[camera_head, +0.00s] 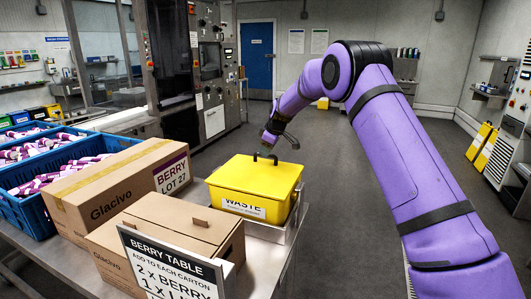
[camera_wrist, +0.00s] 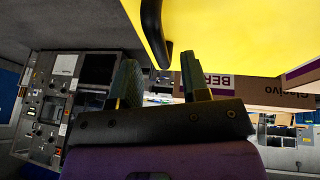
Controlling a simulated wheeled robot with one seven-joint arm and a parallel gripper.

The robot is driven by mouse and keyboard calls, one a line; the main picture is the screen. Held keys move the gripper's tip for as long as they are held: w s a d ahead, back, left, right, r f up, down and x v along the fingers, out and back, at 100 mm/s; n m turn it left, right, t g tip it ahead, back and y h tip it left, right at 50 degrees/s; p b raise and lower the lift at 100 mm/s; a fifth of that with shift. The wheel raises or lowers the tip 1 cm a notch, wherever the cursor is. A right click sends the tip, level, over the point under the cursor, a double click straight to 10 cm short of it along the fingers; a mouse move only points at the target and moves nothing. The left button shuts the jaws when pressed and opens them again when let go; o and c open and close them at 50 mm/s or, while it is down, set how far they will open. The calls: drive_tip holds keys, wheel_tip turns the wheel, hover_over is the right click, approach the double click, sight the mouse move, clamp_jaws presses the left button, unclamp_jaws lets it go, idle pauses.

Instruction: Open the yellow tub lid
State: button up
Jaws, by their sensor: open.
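The yellow tub (camera_head: 255,210) with a WASTE label stands at the right end of the metal table. Its yellow lid (camera_head: 240,172) is down on the tub. A black arched handle (camera_head: 265,157) stands on the lid. My gripper (camera_head: 272,138) is just above and behind the handle, its fingers dark against the floor. In the wrist view my gripper (camera_wrist: 162,75) is open and empty, with the lid (camera_wrist: 215,30) above it. There the handle (camera_wrist: 152,25) reaches down towards the gap between the fingertips. I cannot tell if it touches them.
A sealed Glacivo carton (camera_head: 115,187) and a second carton (camera_head: 165,240) stand left of the tub. Blue crates (camera_head: 30,205) of lollies are at far left. The floor (camera_head: 340,200) right of the table is clear.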

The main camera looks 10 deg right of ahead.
drive_tip(key=shift+x, duration=1)
clamp_jaws()
drive_tip(key=shift+r, duration=0.1)
